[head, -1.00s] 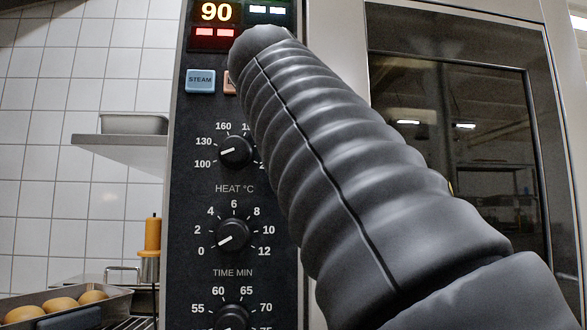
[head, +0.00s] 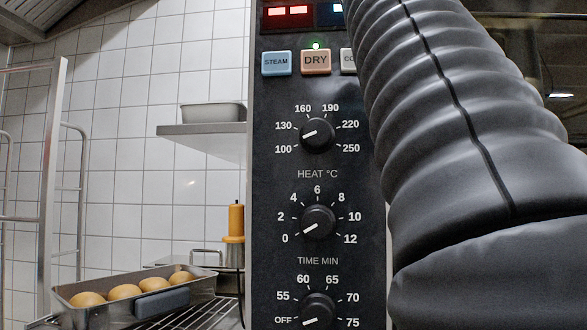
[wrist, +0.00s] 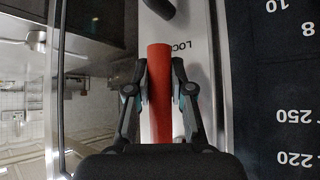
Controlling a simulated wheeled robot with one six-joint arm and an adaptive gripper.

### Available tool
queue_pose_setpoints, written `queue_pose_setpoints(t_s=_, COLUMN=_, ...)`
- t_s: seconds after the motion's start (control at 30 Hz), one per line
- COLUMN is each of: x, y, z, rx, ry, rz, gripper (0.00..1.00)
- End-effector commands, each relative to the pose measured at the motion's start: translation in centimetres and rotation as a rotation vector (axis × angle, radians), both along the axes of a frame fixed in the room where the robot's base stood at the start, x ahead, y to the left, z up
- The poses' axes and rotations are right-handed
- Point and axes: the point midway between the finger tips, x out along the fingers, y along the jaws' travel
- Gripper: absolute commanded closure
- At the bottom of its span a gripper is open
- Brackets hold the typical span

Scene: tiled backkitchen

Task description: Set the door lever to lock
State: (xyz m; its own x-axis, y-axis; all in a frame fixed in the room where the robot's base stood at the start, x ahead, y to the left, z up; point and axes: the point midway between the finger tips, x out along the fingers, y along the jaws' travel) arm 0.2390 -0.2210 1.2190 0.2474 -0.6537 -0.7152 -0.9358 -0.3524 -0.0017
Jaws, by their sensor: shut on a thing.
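The red door lever (wrist: 159,58) shows in the wrist view as a bar running lengthwise through the middle. My gripper (wrist: 160,85) is shut on it, one finger on each side. In the head view my dark ribbed arm covers the right side, and the lever and gripper do not show there.
The oven's black control panel (head: 268,190) carries dials and a lit DRY button (head: 316,61). A dark curved part (wrist: 160,8) lies beyond the lever. A pan of rolls (head: 75,313) sits low left on a wire rack, below a wall shelf (head: 200,131).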

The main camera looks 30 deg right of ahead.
Motion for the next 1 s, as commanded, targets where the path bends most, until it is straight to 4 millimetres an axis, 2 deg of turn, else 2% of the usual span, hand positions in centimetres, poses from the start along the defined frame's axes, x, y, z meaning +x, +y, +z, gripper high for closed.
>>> queue_pose_setpoints(t_s=0.33, x=0.1, y=0.06, z=-0.09, rx=0.005, ry=0.0, rz=0.001, gripper=1.0)
queue_pose_setpoints(t_s=0.37, x=0.11, y=0.07, z=-0.1, rx=0.005, ry=0.0, rz=0.003, gripper=0.74)
queue_pose_setpoints(t_s=0.43, x=0.11, y=0.08, z=-0.09, rx=0.005, ry=0.0, rz=0.003, gripper=0.56)
queue_pose_setpoints(t_s=0.47, x=0.11, y=0.07, z=-0.08, rx=0.005, ry=0.0, rz=0.003, gripper=0.53)
queue_pose_setpoints(t_s=1.0, x=0.1, y=0.2, z=-0.23, rx=0.003, ry=0.0, rz=0.004, gripper=0.53)
